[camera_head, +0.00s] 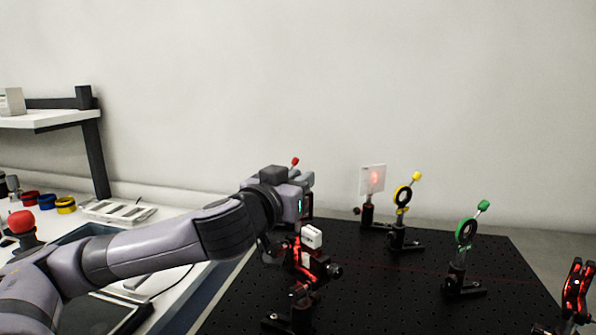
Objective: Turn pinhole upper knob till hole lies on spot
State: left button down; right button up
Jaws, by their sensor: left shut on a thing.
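My left gripper (306,180) reaches in from the left over the black breadboard, its fingers shut on a small part. The gripper itself hides that part, so I cannot make out the pinhole's upper knob or the hole. A dark mount (307,205) shows partly just below the fingers. A white square card (372,179) on a black post stands to the right of the gripper, with a red glowing spot on its face. My right gripper is out of view.
A red-lit mount with a white block (312,237) stands in front of the gripper. A red knob (295,161) shows behind it. A yellow ring mount (402,196) and a green ring mount (466,232) stand to the right. The breadboard (390,300) is bare at front centre.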

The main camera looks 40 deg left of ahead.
pick_arm(q)
jog(key=shift+r+y+p, duration=0.15)
jog(key=shift+y+p, duration=0.15)
jog(key=shift+n+y, duration=0.3)
jog(key=shift+n, duration=0.1)
jog(key=c, duration=1.1)
grip_release()
jog(key=shift+r+p, duration=2.85)
jog(key=shift+r, duration=7.05)
jog(key=shift+o, duration=0.2)
